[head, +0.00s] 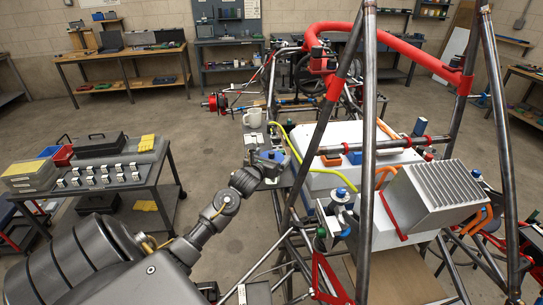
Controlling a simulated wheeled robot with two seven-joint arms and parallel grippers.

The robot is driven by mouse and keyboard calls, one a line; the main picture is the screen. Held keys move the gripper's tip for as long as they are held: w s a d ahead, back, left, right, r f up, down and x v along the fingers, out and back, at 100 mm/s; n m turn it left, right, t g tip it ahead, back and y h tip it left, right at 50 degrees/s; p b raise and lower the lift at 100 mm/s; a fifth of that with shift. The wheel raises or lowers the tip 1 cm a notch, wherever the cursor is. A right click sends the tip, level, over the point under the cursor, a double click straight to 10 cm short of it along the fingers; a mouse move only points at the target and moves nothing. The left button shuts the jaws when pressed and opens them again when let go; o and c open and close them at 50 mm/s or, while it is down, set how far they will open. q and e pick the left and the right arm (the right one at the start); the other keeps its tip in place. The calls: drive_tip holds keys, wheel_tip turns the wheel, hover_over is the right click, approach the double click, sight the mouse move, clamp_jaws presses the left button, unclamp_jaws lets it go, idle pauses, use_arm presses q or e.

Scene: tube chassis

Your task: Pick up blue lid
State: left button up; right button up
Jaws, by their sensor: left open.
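Several small blue parts show on the tube chassis, and I cannot tell for sure which is the lid. A round blue cap (341,192) tops a silver fitting at the chassis's near left side. A flat blue block (354,158) lies on the white box, and a blue-topped part (420,127) stands farther right. My left arm reaches in from the lower left. My left gripper (270,162) is open at the chassis's left edge, left of the round cap and apart from it. Small blue bits show at its fingers; their contact is unclear. My right gripper is out of view.
A white mug (253,117) stands just beyond my left gripper. Steel tubes (368,150) and a red padded bar (390,45) rise over the chassis. A finned metal box (438,195) sits at right. A tool cart (110,180) stands at left. Open floor lies between cart and chassis.

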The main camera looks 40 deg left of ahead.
use_arm(q)
drive_tip(key=shift+w+a+f, duration=0.1)
drive_tip(key=shift+w, duration=0.2)
drive_tip(key=c, duration=0.8)
drive_tip(key=shift+c, duration=0.2)
